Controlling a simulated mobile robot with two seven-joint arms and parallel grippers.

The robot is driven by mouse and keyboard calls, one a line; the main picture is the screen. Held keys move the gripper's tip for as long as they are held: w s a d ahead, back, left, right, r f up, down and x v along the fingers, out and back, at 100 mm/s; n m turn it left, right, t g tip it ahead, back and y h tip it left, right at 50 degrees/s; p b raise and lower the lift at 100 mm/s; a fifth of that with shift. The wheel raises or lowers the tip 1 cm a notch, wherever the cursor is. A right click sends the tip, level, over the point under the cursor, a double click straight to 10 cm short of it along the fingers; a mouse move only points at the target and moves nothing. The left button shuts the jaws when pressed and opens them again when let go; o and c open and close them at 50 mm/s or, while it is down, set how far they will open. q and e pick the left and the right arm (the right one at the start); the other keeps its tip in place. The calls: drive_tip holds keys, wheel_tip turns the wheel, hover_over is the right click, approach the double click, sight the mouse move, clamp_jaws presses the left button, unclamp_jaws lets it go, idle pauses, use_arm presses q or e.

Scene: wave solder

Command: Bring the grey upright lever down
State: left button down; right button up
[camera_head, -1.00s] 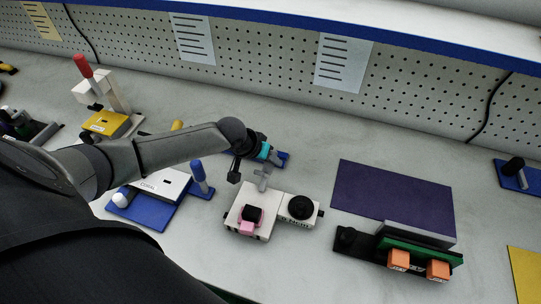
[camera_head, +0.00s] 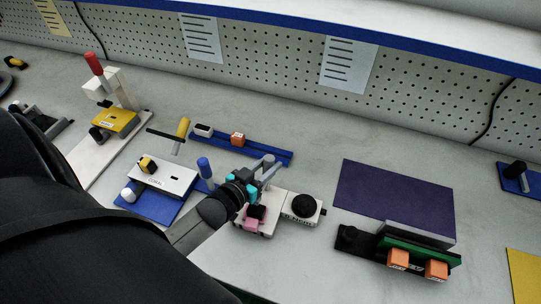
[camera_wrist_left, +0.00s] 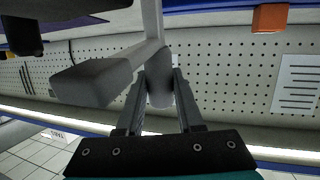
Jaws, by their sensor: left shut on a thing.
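The grey lever shows in the left wrist view as a pale shaft (camera_wrist_left: 150,22) with a thick crossbar (camera_wrist_left: 92,82) at its end. My left gripper (camera_wrist_left: 160,90) is shut on the rounded end of this crossbar, with one finger on each side. In the head view the left gripper (camera_head: 267,170) is at the lever, just behind the small white box (camera_head: 267,231) with the pink and black part. The gripper and wrist hide much of the lever there, so its exact tilt is hard to tell. My right gripper is not in view.
A white unit with a round black knob (camera_head: 303,205) adjoins the box. Left stand a blue post (camera_head: 204,167) and a white block on a blue base (camera_head: 150,211). A blue rail (camera_head: 265,153) lies behind. Right are a purple mat (camera_head: 395,197) and a green board fixture (camera_head: 420,250).

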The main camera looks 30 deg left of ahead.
use_arm(q)
drive_tip(key=shift+s+d+f+t+b, duration=0.1)
drive_tip(key=shift+s+t+b, duration=0.55)
drive_tip(key=shift+t+b, duration=0.25)
drive_tip(key=shift+s+d+r+m+t+b, duration=0.1)
drive_tip(key=shift+s+r+m+t+b, duration=0.15)
drive_tip(key=shift+b, duration=0.25)
drive_tip(key=c, duration=0.5)
unclamp_jaws()
drive_tip(key=shift+c, duration=0.2)
drive_tip(key=s, duration=1.5)
drive_tip(key=shift+a+r, duration=0.2)
drive_tip(key=shift+r, duration=0.1)
drive_tip(key=shift+s, duration=0.1)
